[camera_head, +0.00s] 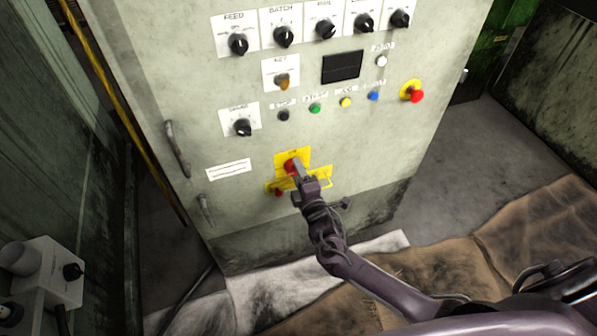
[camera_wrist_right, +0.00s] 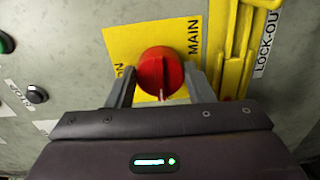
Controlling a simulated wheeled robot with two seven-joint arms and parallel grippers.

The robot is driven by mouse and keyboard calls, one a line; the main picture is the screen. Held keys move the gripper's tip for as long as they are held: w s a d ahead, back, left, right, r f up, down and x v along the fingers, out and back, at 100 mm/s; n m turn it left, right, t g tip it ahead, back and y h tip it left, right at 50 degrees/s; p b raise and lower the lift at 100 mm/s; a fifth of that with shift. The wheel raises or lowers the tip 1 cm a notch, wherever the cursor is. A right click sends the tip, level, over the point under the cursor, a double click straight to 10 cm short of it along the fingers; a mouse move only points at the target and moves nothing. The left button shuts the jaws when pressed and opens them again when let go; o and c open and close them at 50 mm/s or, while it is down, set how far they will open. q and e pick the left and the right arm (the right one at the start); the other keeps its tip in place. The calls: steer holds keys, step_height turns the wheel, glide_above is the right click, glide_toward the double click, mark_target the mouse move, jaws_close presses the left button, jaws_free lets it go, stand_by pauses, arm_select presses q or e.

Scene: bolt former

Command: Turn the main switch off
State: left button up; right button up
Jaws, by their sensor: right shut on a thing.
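The main switch is a red rotary knob (camera_wrist_right: 160,72) on a yellow plate (camera_wrist_right: 130,42) marked MAIN, in the right wrist view. In the head view the red knob (camera_head: 291,167) sits low on the grey cabinet front, partly hidden by my gripper. My right gripper (camera_wrist_right: 162,85) has one finger on each side of the knob and is shut on it. It also shows in the head view (camera_head: 298,170), reaching up from the lower right. The knob's ridge points roughly up and down in the wrist view. My left gripper is not in view.
A yellow lock-out bracket (camera_wrist_right: 236,50) stands close beside the switch. Above on the cabinet (camera_head: 370,150) are several black knobs, coloured buttons and a red emergency stop (camera_head: 416,96). A cabinet handle (camera_head: 177,149) sticks out at the left. A grey switch box (camera_head: 52,270) stands at lower left.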

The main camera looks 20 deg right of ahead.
steer(key=shift+n, duration=0.3)
steer(key=o, duration=1)
steer(key=shift+c, duration=0.2)
steer(key=s, duration=0.7)
steer(key=shift+s+d, duration=0.15)
steer(key=shift+s, duration=0.25)
steer(key=shift+f, duration=0.1)
